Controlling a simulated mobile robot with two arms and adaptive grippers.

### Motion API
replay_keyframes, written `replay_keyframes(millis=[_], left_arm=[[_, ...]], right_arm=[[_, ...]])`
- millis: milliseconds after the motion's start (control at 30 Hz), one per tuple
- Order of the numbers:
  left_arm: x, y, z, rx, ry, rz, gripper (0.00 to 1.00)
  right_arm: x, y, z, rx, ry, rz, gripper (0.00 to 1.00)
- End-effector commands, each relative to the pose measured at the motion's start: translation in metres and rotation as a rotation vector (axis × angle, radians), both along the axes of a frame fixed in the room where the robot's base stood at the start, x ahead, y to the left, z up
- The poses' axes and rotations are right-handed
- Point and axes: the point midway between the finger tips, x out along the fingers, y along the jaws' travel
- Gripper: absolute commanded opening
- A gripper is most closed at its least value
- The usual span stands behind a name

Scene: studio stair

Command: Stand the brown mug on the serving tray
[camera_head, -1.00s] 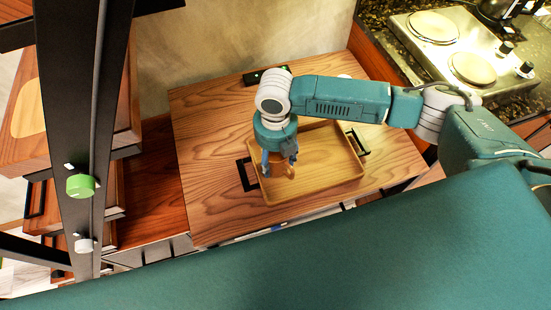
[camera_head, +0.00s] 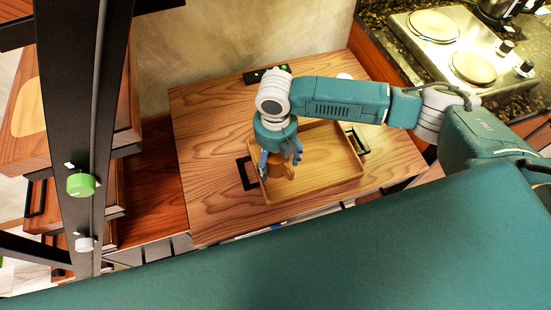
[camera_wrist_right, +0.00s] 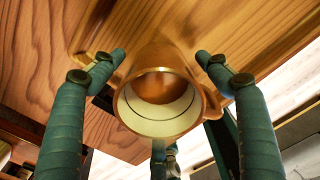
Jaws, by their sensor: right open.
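The brown mug (camera_head: 281,172) stands in the left part of the wooden serving tray (camera_head: 335,186), under my right gripper (camera_head: 281,160). In the right wrist view the mug (camera_wrist_right: 160,127) shows its round rim and pale inside, facing the camera. The fingers of my right gripper (camera_wrist_right: 158,68) are spread on both sides of it, with gaps between them and the mug. The tray also shows in the right wrist view (camera_wrist_right: 105,40). The gripper hides part of the mug in the head view. My left gripper is not in view.
The tray lies on a wooden table (camera_head: 215,110) with free room to its left and behind. A small black device (camera_head: 262,75) lies at the table's back edge. A stove (camera_head: 455,50) stands at the back right. A dark post crosses the left side.

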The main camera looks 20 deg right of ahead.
Motion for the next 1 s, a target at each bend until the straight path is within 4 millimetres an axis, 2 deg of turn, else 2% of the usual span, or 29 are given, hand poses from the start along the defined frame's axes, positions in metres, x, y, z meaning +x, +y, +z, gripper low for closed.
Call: replay_keyframes(millis=[300, 500, 700, 1000], left_arm=[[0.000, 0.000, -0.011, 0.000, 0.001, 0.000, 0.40], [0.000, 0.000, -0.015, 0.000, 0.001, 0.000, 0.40], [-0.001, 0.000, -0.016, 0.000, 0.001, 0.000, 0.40], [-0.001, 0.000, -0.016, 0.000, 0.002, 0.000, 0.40]], right_arm=[[0.002, 0.001, 0.064, 0.003, -0.007, 0.001, 0.75], [0.002, 0.000, 0.099, 0.002, -0.005, 0.000, 0.75], [0.001, 0.000, 0.113, 0.002, -0.002, 0.001, 0.75], [0.001, 0.000, 0.115, 0.001, -0.001, 0.000, 0.75]])
